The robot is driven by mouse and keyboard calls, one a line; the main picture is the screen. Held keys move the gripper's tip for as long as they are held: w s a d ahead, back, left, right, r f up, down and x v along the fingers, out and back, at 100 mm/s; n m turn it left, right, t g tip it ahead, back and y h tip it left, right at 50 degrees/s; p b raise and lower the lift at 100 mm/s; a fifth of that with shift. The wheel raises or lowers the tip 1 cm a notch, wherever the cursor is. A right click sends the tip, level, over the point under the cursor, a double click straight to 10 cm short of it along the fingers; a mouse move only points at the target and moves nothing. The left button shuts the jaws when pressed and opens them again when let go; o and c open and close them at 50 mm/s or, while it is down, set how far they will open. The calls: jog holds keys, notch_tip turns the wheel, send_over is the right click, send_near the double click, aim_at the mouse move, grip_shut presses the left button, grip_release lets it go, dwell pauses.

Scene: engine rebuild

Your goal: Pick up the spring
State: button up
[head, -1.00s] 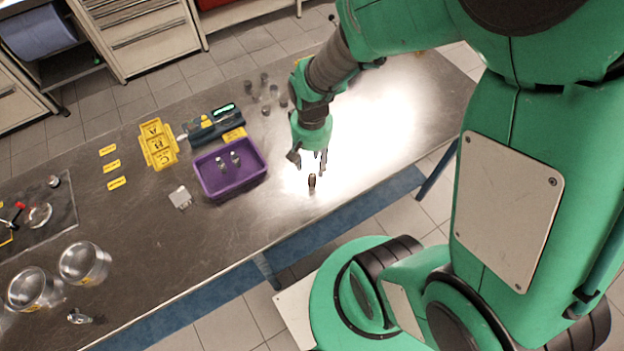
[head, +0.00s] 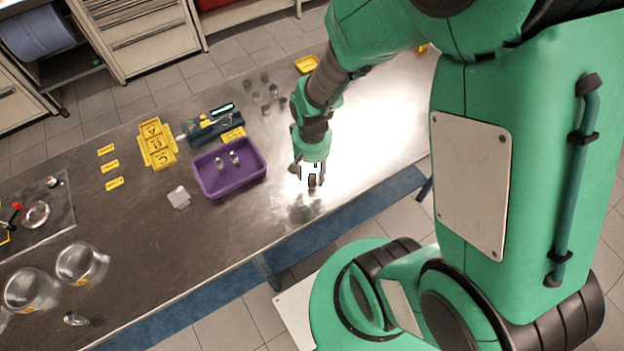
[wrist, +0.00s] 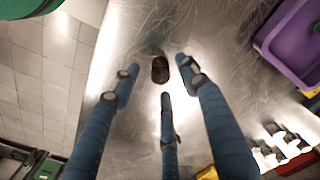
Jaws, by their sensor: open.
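The spring (wrist: 160,69) is a small dark, rounded piece standing on the bright metal bench, seen from above in the wrist view. My gripper (wrist: 158,82) has three blue fingers spread open around it, with gaps between fingertips and spring. In the head view my gripper (head: 309,174) points down close to the bench top, right of the purple bin. The spring (head: 312,181) is partly hidden there by the fingers.
A purple bin (head: 207,193) with two small metal parts stands to the left. Beyond it are a yellow lettered tray (head: 147,139), a dark device (head: 200,131) and several small grey cylinders (head: 272,91). Glass-like bowls (head: 83,263) are far left. The bench's front edge is close.

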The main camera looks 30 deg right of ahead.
jog(key=shift+f, duration=1.45)
grip_shut()
